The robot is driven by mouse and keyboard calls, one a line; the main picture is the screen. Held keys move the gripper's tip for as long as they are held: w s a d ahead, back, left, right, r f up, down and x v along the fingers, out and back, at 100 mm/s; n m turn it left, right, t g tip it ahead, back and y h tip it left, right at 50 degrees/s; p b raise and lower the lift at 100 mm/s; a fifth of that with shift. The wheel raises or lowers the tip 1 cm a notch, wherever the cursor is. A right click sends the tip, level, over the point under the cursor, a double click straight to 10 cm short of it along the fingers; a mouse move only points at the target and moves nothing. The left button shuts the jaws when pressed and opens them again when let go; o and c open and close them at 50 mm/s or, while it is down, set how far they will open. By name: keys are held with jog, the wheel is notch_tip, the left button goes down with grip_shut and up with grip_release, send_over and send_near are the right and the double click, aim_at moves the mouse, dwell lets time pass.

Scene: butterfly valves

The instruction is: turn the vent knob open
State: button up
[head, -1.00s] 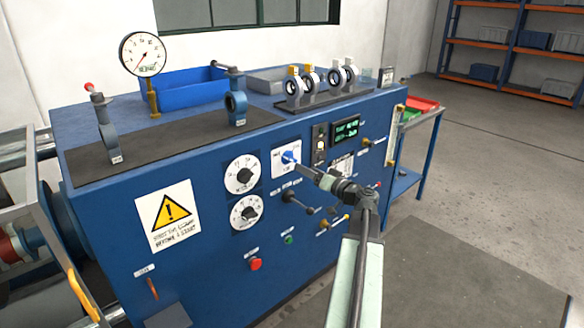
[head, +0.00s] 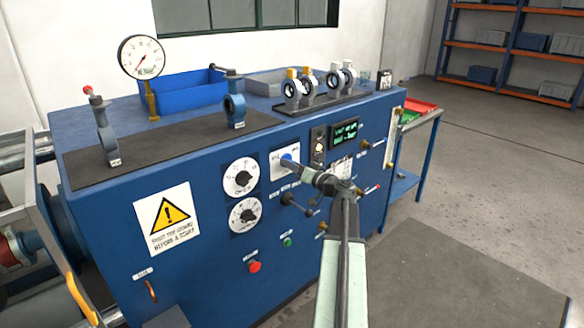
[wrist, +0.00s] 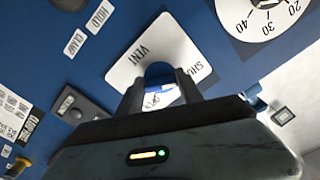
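The vent knob (head: 286,158) is blue and sits on a white plate (head: 278,167) on the front of the blue cabinet. In the wrist view the plate (wrist: 138,58) reads VENT and part of a word starting SHU. My gripper (head: 305,171) is at the plate from the front right. In the wrist view my gripper (wrist: 160,88) has its two dark fingers apart, one on each side of the blue knob (wrist: 158,70). I cannot tell whether they touch it. The fingers and gripper body hide part of the knob and plate.
Two white dials (head: 242,178) are left of the plate. A black lever (head: 293,199) and a red button (head: 254,267) are below. A small green screen (head: 344,133) is to the right. Valves stand on the cabinet top.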

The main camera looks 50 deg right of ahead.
jog(key=shift+s+a+f, duration=0.1)
jog(key=shift+a, duration=0.15)
jog(key=shift+c, duration=0.5)
jog(key=shift+d, duration=0.2)
jog(key=m, duration=1.6)
jog(key=r+m+p, duration=0.1)
jog(key=m, duration=0.6)
jog(key=shift+d+m, duration=0.1)
jog(key=shift+m, duration=0.3)
jog(key=o, duration=1.4)
